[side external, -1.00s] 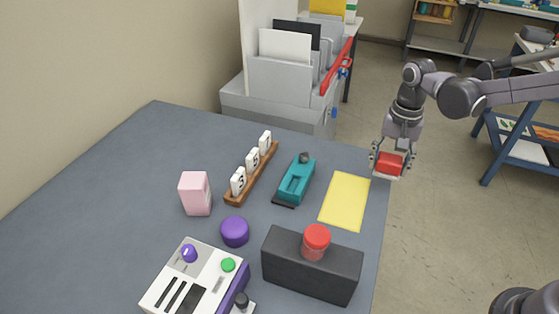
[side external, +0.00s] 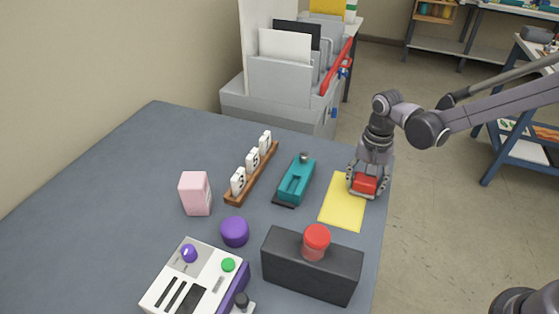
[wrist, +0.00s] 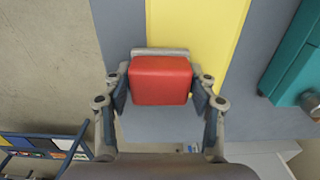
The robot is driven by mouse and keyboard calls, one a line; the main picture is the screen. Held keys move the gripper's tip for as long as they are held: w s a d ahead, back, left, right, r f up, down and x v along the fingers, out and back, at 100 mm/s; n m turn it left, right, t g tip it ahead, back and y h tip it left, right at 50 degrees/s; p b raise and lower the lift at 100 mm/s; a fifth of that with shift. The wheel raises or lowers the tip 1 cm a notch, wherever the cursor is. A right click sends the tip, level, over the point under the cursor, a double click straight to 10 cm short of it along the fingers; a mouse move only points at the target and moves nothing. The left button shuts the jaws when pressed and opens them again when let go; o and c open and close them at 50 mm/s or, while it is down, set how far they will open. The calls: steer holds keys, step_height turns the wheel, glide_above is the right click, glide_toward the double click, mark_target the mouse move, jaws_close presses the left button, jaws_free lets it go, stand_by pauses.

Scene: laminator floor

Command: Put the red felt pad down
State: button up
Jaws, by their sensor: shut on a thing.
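The red felt pad (side external: 365,184) is a red block with a pale layer at its far edge in the wrist view (wrist: 160,80). My gripper (side external: 366,186) is shut on it, with one finger on each side in the wrist view (wrist: 161,88). In the side view the pad is over or beside the right edge of the yellow sheet (side external: 343,204), near the table's right edge. The yellow sheet lies flat and also shows behind the pad in the wrist view (wrist: 195,27). I cannot tell whether the pad touches the surface.
A teal stapler-like tool (side external: 295,180) lies left of the sheet. A wooden rack of number tiles (side external: 252,174), a purple disc (side external: 235,231) and a pink box (side external: 195,193) are further left. The blue-grey table (side external: 110,200) is clear at left.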

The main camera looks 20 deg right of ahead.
mark_target(367, 178)
steer(key=shift+f, duration=0.1)
steer(key=o, duration=1.1)
steer(key=shift+o, duration=0.2)
step_height(367, 178, up, 12)
steer(key=s+d+n+t, duration=0.2)
steer(key=s+n+t, duration=0.1)
steer(key=s, duration=0.3)
steer(key=s+d+r+n+t, duration=0.1)
steer(key=s+d+n+t, duration=0.2)
steer(key=s+n, duration=0.3)
steer(key=shift+s+d+r+t, duration=0.3)
steer(key=shift+s+t, duration=0.3)
steer(key=shift+s, duration=0.15)
